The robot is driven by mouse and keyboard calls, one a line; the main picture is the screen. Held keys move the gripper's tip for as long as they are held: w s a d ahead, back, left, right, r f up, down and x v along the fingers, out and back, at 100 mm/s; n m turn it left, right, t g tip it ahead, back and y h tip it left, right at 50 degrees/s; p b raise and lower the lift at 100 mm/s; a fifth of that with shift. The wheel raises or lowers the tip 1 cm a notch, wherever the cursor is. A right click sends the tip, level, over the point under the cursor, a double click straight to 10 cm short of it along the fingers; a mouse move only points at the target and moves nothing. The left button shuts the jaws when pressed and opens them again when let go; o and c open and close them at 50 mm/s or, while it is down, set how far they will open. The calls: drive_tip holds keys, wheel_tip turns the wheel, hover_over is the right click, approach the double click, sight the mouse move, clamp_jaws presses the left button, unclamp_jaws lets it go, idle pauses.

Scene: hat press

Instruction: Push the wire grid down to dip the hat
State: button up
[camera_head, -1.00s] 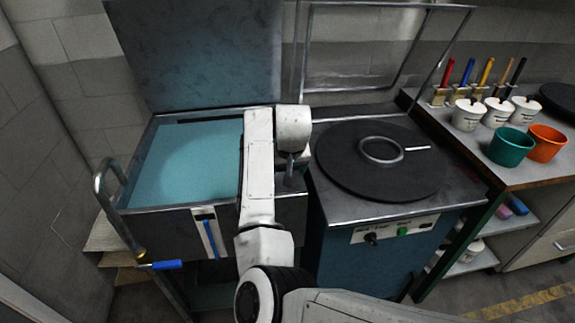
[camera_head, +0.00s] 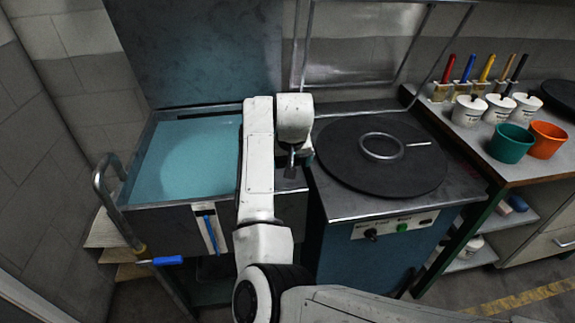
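A metal tank (camera_head: 170,207) stands at the left, filled with flat teal liquid (camera_head: 187,160). Its large dark lid (camera_head: 200,50) stands raised at the back. No hat and no wire grid can be made out in the tank; my arm covers its right side. My arm reaches up the middle of the picture, in front of the tank's right rim. My gripper (camera_head: 291,164) points down by the gap between tank and press. It is small and dark, and its fingers cannot be told apart.
Right of my arm is a blue press with a round black plate (camera_head: 382,170) and a metal ring with handle (camera_head: 382,146). A metal frame (camera_head: 360,82) stands behind it. A side table holds brushes, white pots, a green cup (camera_head: 511,143) and an orange cup (camera_head: 546,139).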

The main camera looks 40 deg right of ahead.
drive_tip(key=v, duration=0.8)
drive_tip(key=shift+s, duration=0.1)
drive_tip(key=s+f+n+h, duration=0.2)
drive_tip(key=s+f+n, duration=0.1)
drive_tip(key=s+f, duration=0.95)
drive_tip(key=s+a+f+n+g+y, duration=0.1)
drive_tip(key=s+a+f, duration=0.4)
drive_tip(key=s, duration=0.5)
drive_tip(key=s+a+f+n+g+y, duration=0.1)
drive_tip(key=s+a+f+n+y, duration=0.1)
drive_tip(key=s+a+f, duration=0.3)
drive_tip(key=s+a+y, duration=0.1)
drive_tip(key=s+a, duration=0.2)
drive_tip(key=s, duration=0.2)
drive_tip(key=shift+s+a+f+g+p, duration=0.2)
drive_tip(key=shift+s+f+g+p, duration=0.1)
drive_tip(key=shift+s+f+p, duration=0.1)
idle(3.5)
